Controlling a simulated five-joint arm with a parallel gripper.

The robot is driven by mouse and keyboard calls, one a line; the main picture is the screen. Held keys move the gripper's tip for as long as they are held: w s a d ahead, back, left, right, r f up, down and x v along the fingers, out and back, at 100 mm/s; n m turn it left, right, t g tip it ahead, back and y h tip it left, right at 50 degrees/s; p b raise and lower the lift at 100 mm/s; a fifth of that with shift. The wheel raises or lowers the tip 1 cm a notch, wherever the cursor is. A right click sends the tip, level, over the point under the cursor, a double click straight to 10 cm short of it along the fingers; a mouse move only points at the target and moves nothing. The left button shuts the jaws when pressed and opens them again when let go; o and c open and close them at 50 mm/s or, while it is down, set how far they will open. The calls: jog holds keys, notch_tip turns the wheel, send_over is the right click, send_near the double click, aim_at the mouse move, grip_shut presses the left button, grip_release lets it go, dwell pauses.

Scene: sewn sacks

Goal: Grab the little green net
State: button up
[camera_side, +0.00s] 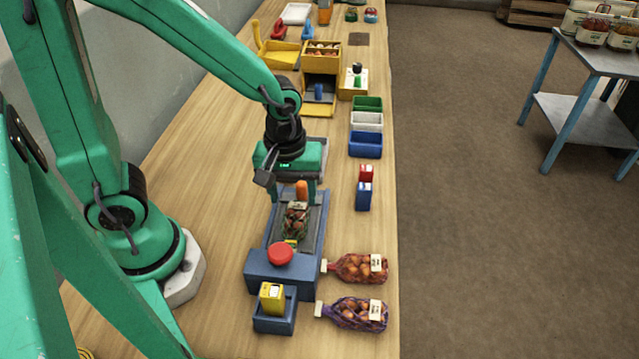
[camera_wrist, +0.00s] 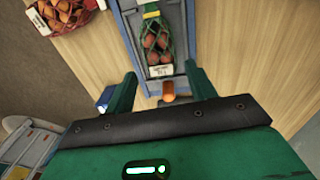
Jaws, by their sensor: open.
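The little green net (camera_side: 295,221) holds several reddish-brown round items and lies in the grey channel of a blue bench device (camera_side: 262,267). In the wrist view the green net (camera_wrist: 158,42) lies lengthwise, with a yellow band at its far end and a white label at its near end. My gripper (camera_side: 292,190) is over the channel at the end of the net away from the red knob. In the wrist view my gripper (camera_wrist: 161,83) has its two green fingers wide apart with nothing held, and the net lies just beyond the fingertips.
An orange peg (camera_wrist: 168,91) stands at the channel's near end. A red knob (camera_side: 280,253) tops the blue device. A red net bag (camera_side: 355,267) and a purple net bag (camera_side: 352,313) lie to the right. Blue and red boxes (camera_side: 364,194) stand near the table's right edge.

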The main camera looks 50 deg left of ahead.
aim_at(296, 212)
jog(key=shift+f, duration=0.6)
jog(key=shift+w+f, duration=0.1)
jog(key=shift+f, duration=2.5)
jog(key=c, duration=0.9)
jog(key=shift+r, duration=0.1)
jog(key=shift+c, duration=0.2)
jog(key=shift+r, duration=4.95)
